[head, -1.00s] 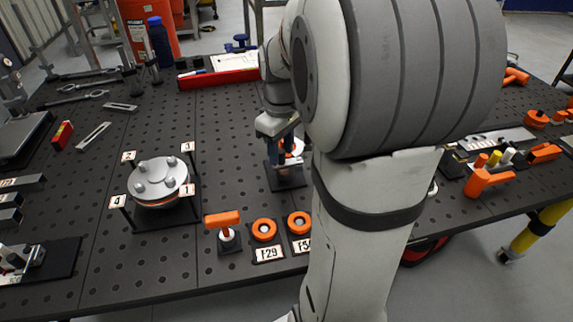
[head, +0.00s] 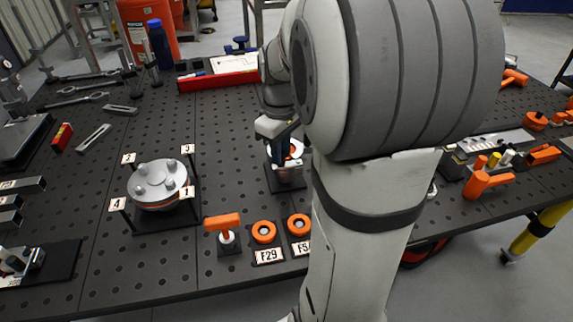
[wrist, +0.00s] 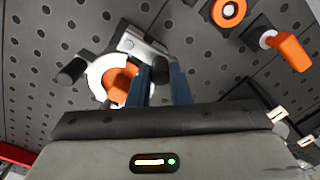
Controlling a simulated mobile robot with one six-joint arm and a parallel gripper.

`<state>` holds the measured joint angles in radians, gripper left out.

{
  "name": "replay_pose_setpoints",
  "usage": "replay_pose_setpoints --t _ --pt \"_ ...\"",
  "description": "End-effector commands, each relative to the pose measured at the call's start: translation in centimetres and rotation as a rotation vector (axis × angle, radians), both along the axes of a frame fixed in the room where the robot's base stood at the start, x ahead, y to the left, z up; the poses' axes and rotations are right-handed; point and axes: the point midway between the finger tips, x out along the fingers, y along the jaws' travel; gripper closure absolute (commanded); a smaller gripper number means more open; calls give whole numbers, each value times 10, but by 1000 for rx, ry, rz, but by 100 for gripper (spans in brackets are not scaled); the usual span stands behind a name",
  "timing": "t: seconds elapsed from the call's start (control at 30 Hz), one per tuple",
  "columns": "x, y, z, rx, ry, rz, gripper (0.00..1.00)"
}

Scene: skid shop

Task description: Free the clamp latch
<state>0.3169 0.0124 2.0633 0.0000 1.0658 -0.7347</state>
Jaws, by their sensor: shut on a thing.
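The clamp (head: 291,175) stands on a small black base plate in the middle of the table in the head view, partly hidden by my gripper (head: 283,143). In the wrist view the clamp shows a white ring (wrist: 97,78) around an orange part (wrist: 119,84). A silver latch piece (wrist: 143,46) lies beside the ring, and a black knob (wrist: 72,71) sticks out at the left. My gripper (wrist: 164,78) has its two blue fingers at the near end of the latch and is shut on it. The exact contact is hidden behind the fingers.
A round flanged part (head: 157,180) stands among numbered posts at the left. An orange-handled tool (head: 222,226) and orange rings (head: 264,232) sit near the front edge. A red tray (head: 218,78) lies at the back. My arm hides much of the right side.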

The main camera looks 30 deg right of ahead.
Motion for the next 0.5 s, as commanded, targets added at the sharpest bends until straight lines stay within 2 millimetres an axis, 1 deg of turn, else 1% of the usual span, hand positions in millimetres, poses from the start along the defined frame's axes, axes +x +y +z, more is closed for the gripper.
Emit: replay_pose_setpoints --t 0.3,0.5 --pt "-10 2 0 0 0 0 90" --pt "-10 2 0 1 0 0 90"
